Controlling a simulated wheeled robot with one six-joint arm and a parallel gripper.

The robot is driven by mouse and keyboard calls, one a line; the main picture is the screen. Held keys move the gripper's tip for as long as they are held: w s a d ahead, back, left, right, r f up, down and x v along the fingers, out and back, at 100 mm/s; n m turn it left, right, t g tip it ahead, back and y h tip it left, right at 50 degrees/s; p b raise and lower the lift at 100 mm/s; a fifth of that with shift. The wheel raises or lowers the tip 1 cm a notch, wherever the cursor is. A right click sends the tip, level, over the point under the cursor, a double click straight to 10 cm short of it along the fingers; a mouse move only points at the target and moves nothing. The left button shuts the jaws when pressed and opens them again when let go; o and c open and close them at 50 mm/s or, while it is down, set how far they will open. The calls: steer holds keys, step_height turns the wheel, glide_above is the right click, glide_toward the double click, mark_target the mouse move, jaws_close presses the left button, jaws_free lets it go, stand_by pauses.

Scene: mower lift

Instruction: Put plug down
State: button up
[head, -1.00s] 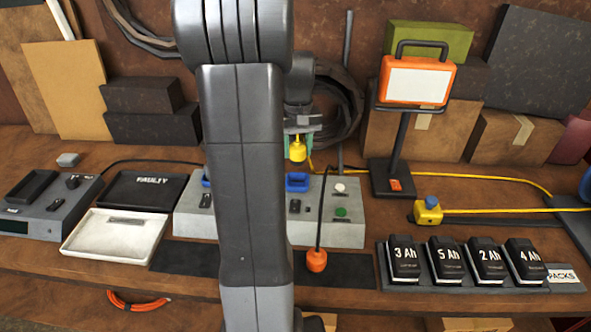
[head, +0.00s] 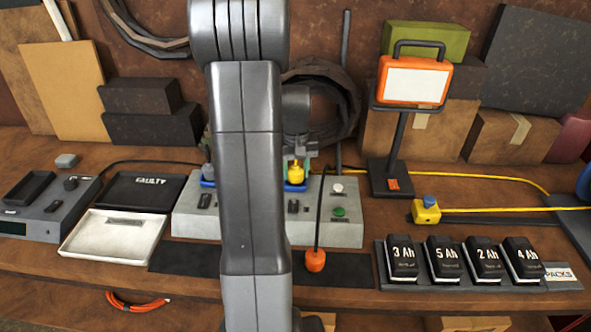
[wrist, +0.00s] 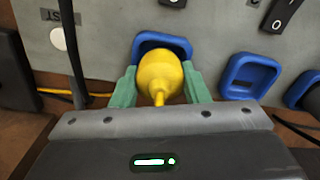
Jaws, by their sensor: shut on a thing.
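The yellow plug (head: 296,171) is upright in the head view, at a blue socket (head: 299,186) on the grey panel box (head: 335,230). In the wrist view the yellow plug (wrist: 160,75) sits between the green finger pads of my gripper (wrist: 162,88), shut on it. The blue socket (wrist: 148,40) shows around the plug's far side. I cannot tell how deep the plug is in the socket. In the head view my arm hides part of the box, and my gripper (head: 297,155) is small there.
More blue sockets (wrist: 250,77) lie to the right in the wrist view. An orange plug (head: 316,260) on a black cord hangs in front of the box. A work lamp (head: 415,80), a yellow block (head: 427,212) and several battery packs (head: 445,260) stand to the right.

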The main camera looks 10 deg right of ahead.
mark_target(295, 168)
steer(key=o, duration=1)
steer(key=shift+f, duration=0.1)
steer(key=shift+r+p, duration=0.35)
steer(key=shift+r, duration=0.1)
step_height(295, 168, up, 12)
steer(key=shift+f, duration=0.15)
